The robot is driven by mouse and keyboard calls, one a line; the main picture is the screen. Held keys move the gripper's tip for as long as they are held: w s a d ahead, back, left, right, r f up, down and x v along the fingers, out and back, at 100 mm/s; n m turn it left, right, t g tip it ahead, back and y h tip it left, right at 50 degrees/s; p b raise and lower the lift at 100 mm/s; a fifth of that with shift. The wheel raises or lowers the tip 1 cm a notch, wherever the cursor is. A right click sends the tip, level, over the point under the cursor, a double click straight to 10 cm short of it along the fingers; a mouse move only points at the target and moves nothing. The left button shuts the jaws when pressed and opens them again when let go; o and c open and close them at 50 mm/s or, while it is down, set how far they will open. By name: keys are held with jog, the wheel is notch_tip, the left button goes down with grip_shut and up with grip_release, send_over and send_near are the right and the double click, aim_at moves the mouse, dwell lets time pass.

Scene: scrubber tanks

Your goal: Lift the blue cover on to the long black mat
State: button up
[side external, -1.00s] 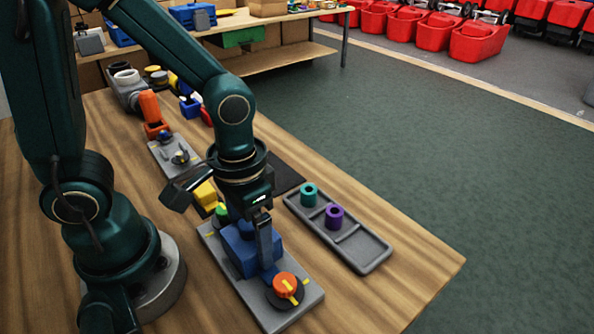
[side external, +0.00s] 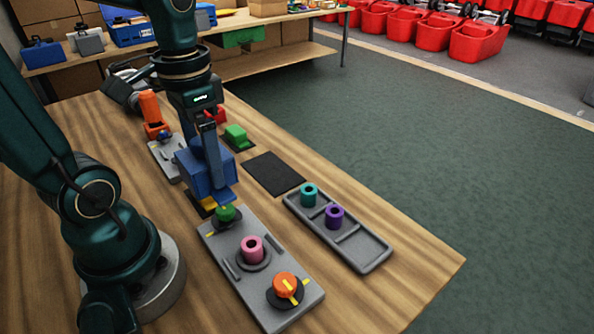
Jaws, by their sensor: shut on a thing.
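The blue cover (side external: 198,174) hangs below my gripper (side external: 209,140), which is shut on its upper part. The cover is in the air, left of the long black mat (side external: 275,173) in the picture and beyond the near grey plate. The black mat lies bare on the wooden table. A pink ring-like cylinder (side external: 252,247) stands uncovered on the grey plate (side external: 228,275).
The plate also carries a green knob (side external: 226,213) and an orange knob (side external: 285,285). A grey tray (side external: 375,256) holds teal (side external: 308,192) and purple (side external: 334,214) cylinders. A green block (side external: 237,135) stands behind the mat. The cover partly hides a yellow block (side external: 208,204).

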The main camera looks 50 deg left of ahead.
jog(key=shift+a+r, duration=0.65)
jog(key=shift+a, duration=0.3)
jog(key=shift+r, duration=0.95)
jog(key=shift+r, duration=2.45)
